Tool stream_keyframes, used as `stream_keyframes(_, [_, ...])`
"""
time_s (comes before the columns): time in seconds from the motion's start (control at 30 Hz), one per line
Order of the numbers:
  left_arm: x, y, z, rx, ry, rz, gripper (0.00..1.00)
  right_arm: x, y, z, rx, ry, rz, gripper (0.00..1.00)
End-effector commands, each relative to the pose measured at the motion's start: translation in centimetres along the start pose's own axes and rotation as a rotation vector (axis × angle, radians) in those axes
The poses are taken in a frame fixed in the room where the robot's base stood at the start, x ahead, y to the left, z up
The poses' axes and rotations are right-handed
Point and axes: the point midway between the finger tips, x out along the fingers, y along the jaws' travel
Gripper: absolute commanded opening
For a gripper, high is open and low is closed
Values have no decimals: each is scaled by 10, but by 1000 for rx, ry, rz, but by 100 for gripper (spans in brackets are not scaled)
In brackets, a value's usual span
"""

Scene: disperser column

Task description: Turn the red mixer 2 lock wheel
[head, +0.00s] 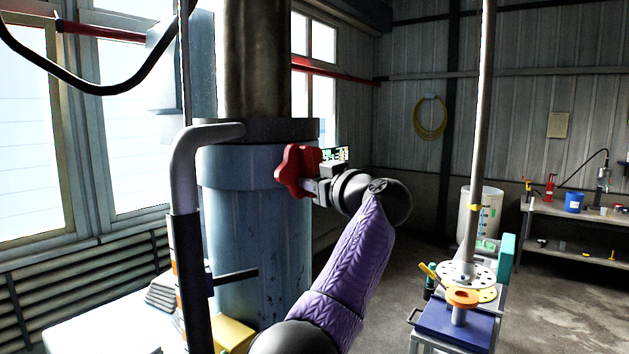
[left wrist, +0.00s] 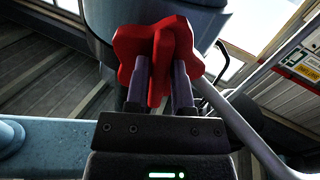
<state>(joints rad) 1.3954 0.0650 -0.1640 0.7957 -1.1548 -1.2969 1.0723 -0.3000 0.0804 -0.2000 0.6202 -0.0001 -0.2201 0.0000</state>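The red lobed lock wheel (head: 292,170) sits on the right side of the blue-grey column in the head view. It also shows in the left wrist view (left wrist: 158,48), at the top centre. My left gripper (head: 312,187) is right at the wheel, reaching it from the right. In the left wrist view its two fingers (left wrist: 160,85) are apart, with a red lobe between them. I cannot tell whether both fingers press on the lobe. The wheel partly hides the fingertips in the head view. My right gripper is not in view.
The column (head: 255,240) stands close behind the wheel. A grey bent pipe (head: 184,190) rises in front of it at left. At right stand a blue-topped cart (head: 455,328), a tall pole (head: 479,130) and a workbench (head: 575,213). Floor is open between.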

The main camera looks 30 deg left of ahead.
Motion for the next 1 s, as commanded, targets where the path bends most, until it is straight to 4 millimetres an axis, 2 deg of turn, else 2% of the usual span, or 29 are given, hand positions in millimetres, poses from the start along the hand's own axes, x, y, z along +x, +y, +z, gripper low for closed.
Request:
stream_keyframes(0.03, [0,0,0,0,1,0,42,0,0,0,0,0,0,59])
stream_keyframes(0.1, [0,0,-1,-1,3,1,57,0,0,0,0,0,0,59])
stream_keyframes(0.13, [0,0,-1,-1,3,1,59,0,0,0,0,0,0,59])
stream_keyframes(0.43, [-5,0,-1,-3,7,3,59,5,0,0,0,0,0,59])
stream_keyframes(0.63, [-53,0,6,-6,5,7,59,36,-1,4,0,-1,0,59])
stream_keyframes(0.8, [-88,0,2,-3,5,4,59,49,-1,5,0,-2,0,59])
stream_keyframes(1.0, [-100,0,-1,-1,4,1,59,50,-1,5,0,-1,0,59])
